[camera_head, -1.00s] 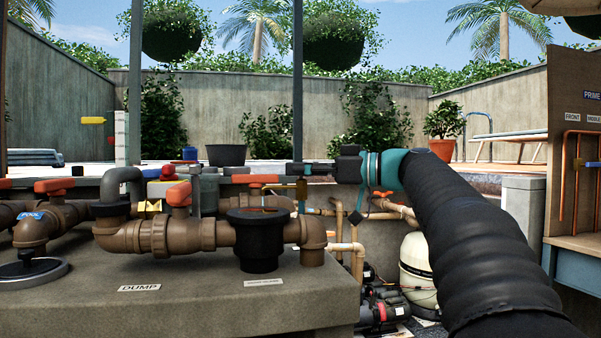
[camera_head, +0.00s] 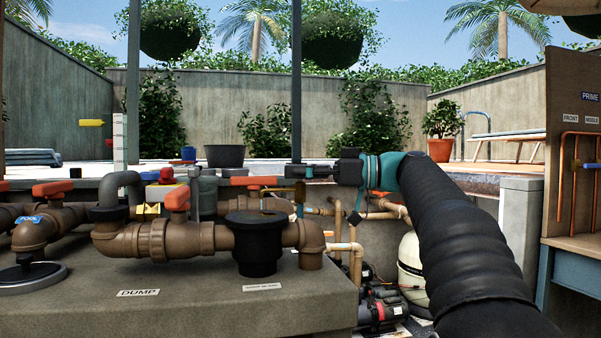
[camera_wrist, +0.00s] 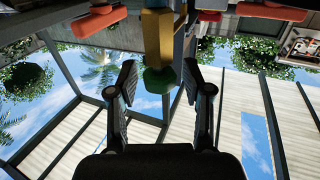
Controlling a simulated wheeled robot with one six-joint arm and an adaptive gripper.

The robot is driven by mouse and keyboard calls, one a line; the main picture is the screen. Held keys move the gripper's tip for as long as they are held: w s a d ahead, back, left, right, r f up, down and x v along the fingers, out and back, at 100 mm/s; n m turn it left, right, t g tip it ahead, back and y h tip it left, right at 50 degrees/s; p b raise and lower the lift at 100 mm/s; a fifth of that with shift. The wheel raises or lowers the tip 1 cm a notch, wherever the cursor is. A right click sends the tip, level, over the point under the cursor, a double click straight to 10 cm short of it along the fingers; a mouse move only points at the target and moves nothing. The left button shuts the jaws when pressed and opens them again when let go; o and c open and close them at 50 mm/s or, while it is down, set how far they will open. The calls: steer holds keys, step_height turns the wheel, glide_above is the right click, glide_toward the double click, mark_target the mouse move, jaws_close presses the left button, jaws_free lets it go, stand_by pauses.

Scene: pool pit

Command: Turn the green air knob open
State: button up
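The green knob (camera_wrist: 159,80) shows in the wrist view, at the end of a yellow fitting (camera_wrist: 157,35) with a brassy stem. My gripper (camera_wrist: 160,74) is open, with one dark finger on each side of the knob and gaps visible between. The knob appears at about fingertip level; I cannot tell the exact depth. In the head view my gripper (camera_head: 302,171) points left beside a brassy fitting (camera_head: 300,191). The green knob cannot be made out there.
Brown pipes with orange-handled valves (camera_head: 176,198) and a black cylindrical fitting (camera_head: 256,243) stand on a concrete block (camera_head: 200,300) at left. Tan pipes (camera_head: 350,247) run below my gripper. A wooden panel (camera_head: 575,110) stands at right.

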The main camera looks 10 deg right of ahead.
steer(key=v, duration=1.2)
steer(key=shift+f, duration=0.1)
stand_by(0.4)
